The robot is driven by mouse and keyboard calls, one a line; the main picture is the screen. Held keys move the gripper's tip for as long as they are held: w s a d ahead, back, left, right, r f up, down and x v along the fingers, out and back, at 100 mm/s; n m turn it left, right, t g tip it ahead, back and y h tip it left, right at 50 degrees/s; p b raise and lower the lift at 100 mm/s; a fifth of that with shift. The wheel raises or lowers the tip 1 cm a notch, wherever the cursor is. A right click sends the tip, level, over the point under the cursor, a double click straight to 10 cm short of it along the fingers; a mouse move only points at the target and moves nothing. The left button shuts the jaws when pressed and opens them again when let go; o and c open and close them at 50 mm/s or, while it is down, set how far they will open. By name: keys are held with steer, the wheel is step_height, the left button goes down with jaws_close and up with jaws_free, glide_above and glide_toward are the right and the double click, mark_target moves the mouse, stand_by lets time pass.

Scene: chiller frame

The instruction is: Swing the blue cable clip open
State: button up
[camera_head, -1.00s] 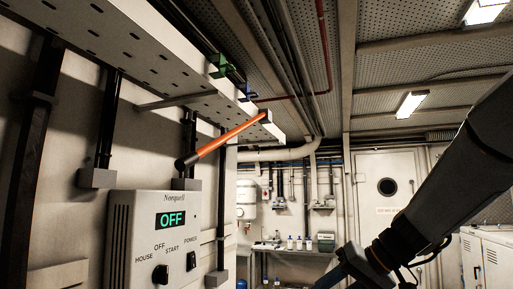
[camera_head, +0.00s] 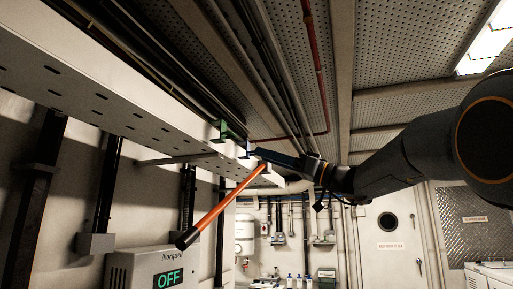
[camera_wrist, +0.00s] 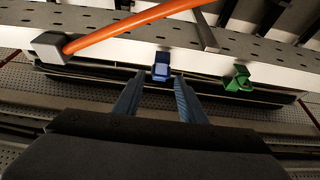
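The blue cable clip (camera_head: 244,149) sits on the edge of the perforated cable tray, just ahead of my gripper (camera_head: 257,152). In the wrist view the blue clip (camera_wrist: 161,67) is upright near the centre on the tray's edge. My gripper (camera_wrist: 160,78) points at it with its two blue fingers apart, one to each side of its lower part. I cannot tell whether the fingers touch it. Whether the clip itself is open or closed is too small to tell.
A green clip (camera_head: 220,130) sits on the tray (camera_head: 100,98) beside the blue one; it also shows right in the wrist view (camera_wrist: 239,79). An orange bar (camera_head: 232,203) slopes down from a grey block (camera_wrist: 50,46). Pipes run close overhead.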

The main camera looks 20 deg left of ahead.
mark_target(248, 150)
steer(key=shift+p+x, duration=1)
steer(key=shift+x, duration=1)
steer(key=shift+f, duration=0.1)
jaws_close()
